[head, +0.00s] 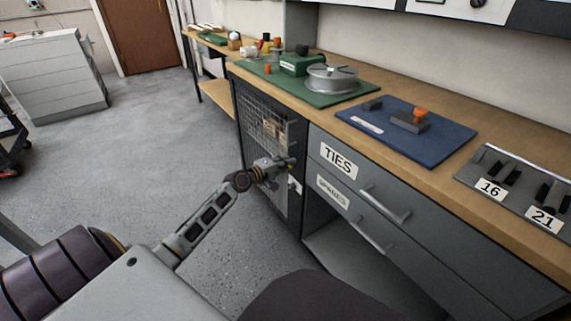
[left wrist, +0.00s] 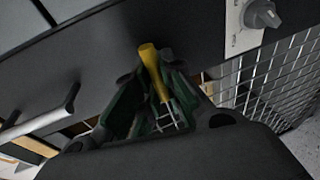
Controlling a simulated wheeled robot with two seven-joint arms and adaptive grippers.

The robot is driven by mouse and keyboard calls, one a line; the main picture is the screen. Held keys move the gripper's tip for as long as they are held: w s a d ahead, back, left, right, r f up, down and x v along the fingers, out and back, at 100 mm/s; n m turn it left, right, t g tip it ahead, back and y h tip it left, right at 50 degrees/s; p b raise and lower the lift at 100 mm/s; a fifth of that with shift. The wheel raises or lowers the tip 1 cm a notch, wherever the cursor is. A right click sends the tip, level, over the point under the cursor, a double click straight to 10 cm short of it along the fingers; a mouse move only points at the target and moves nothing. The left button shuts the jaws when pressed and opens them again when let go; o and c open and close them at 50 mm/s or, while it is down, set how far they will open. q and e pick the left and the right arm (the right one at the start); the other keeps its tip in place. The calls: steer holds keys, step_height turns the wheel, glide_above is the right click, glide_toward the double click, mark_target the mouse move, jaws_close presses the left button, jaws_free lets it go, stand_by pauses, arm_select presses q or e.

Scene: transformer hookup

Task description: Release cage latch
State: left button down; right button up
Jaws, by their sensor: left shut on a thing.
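The cage door (head: 262,122) with wire mesh is at the left end of the workbench front; its mesh also shows in the left wrist view (left wrist: 278,78). A grey knob (left wrist: 262,14) on a pale plate sits on the dark frame beside the mesh, likely the latch. My left gripper (head: 283,166) is in front of the cage's right side. In the left wrist view its fingers (left wrist: 152,100) are shut on a yellow-handled piece (left wrist: 153,68) with metal prongs. I cannot tell whether this piece is loose or fixed. The knob is apart from the fingers. My right gripper is not in view.
Drawers labelled TIES (head: 338,160) and another below, with bar handles (head: 386,205), are right of the cage. An open shelf (head: 345,262) is beneath. On the bench lie a green mat (head: 290,92) and a blue mat (head: 440,148).

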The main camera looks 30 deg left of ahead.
arm_select(q)
steer(key=c, duration=1.8)
jaws_free()
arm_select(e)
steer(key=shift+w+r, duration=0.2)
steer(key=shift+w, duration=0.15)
arm_select(q)
steer(key=shift+s, duration=0.1)
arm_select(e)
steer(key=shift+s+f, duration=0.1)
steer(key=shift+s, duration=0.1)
arm_select(q)
steer(key=shift+s, duration=0.1)
steer(key=v, duration=1.1)
steer(key=shift+s, duration=0.3)
